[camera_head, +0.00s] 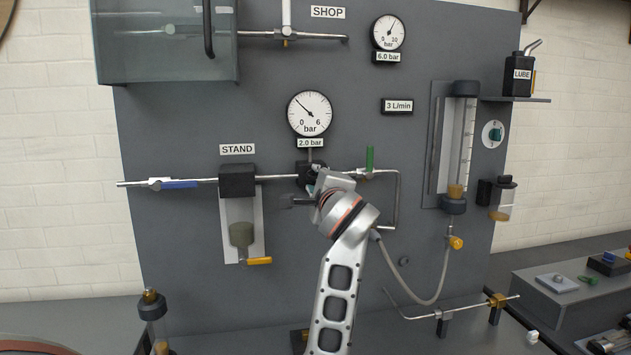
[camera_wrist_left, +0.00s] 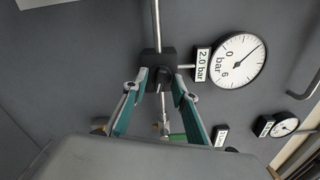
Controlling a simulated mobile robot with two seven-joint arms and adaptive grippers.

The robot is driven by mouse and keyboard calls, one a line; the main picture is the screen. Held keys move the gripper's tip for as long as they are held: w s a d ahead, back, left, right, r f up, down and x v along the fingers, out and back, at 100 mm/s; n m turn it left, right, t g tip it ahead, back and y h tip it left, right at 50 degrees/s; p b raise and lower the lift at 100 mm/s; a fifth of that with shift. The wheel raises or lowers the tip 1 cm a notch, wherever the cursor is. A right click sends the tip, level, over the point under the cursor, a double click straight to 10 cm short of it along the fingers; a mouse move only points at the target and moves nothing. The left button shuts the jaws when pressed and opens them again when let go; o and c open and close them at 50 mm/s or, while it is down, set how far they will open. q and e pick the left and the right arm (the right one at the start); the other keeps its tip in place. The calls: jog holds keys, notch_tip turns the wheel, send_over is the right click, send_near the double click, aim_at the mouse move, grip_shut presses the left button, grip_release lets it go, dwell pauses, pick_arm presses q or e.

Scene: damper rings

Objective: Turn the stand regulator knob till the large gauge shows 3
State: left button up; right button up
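The large round gauge (camera_head: 310,113) has a 0 to 6 bar scale, and its needle points to the upper left. The plate below it reads 2.0 bar; the gauge also shows in the left wrist view (camera_wrist_left: 238,60). Under it sits the dark regulator block (camera_head: 308,170), partly hidden by my left gripper (camera_head: 318,187). In the left wrist view the dark regulator knob (camera_wrist_left: 162,78) lies between the two teal fingers of my left gripper (camera_wrist_left: 160,88). The fingers are apart on either side, and a gap to the knob seems to show. My right gripper is in neither view.
A STAND label (camera_head: 237,149) is above the filter bowl (camera_head: 241,234) on the left. A green-handled valve (camera_head: 370,158) sits just right of the regulator on the pipe. The small SHOP gauge (camera_head: 388,32) reads 6.0 bar. A flow tube (camera_head: 458,140) stands at right.

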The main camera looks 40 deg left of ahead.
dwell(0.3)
pick_arm(q)
jog(key=shift+v, duration=1.05)
jog(key=shift+v, duration=2.95)
jog(key=shift+o, duration=0.4)
